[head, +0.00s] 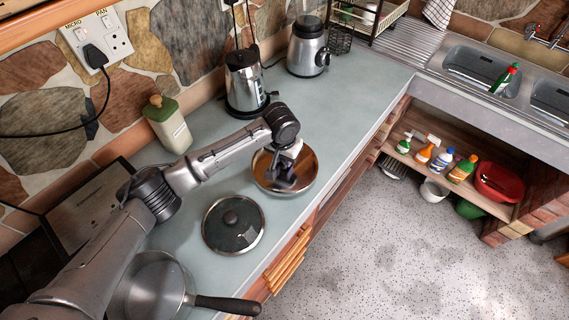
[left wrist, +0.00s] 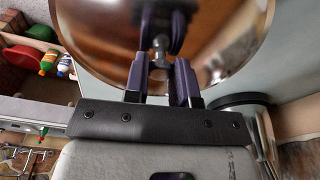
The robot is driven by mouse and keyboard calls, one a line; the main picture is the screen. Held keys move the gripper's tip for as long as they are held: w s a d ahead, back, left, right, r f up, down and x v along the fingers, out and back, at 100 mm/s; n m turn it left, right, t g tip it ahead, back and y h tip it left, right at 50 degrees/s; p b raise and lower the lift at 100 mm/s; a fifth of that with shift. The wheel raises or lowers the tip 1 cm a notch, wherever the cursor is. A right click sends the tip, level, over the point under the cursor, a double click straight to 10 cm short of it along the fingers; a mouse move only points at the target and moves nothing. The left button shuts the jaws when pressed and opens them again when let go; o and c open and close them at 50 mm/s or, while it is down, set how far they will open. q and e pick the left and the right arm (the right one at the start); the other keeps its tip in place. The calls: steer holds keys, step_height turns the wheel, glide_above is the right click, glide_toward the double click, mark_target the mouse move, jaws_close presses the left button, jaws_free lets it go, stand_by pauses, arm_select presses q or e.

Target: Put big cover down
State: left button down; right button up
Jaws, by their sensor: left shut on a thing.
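The big cover (head: 305,168) is a round, shiny, brownish lid with a metal rim, over the worktop near its front edge. My left gripper (head: 284,181) is over it, shut on its knob. The left wrist view also shows the big cover (left wrist: 95,35), with the fingers (left wrist: 161,55) on either side of the small metal knob. I cannot tell whether the cover touches the worktop or hangs just above it. A smaller dark glass lid (head: 222,236) with a black knob lies on the worktop nearer to me. My right gripper is not in view.
A steel pan (head: 148,290) with a dark handle stands at the near left. A green-topped canister (head: 170,128), a kettle (head: 243,85) and a grinder-like appliance (head: 306,50) stand along the wall. The worktop (head: 350,100) is clear toward the sink (head: 480,70).

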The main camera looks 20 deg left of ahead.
mark_target(282, 167)
arm_select(q)
steer(key=shift+f, duration=1.95)
steer(key=c, duration=0.9)
jaws_free()
steer(key=shift+f, duration=0.1)
steer(key=shift+c, duration=0.2)
step_height(282, 167, up, 12)
steer(key=s, duration=0.1)
steer(key=shift+s, duration=0.2)
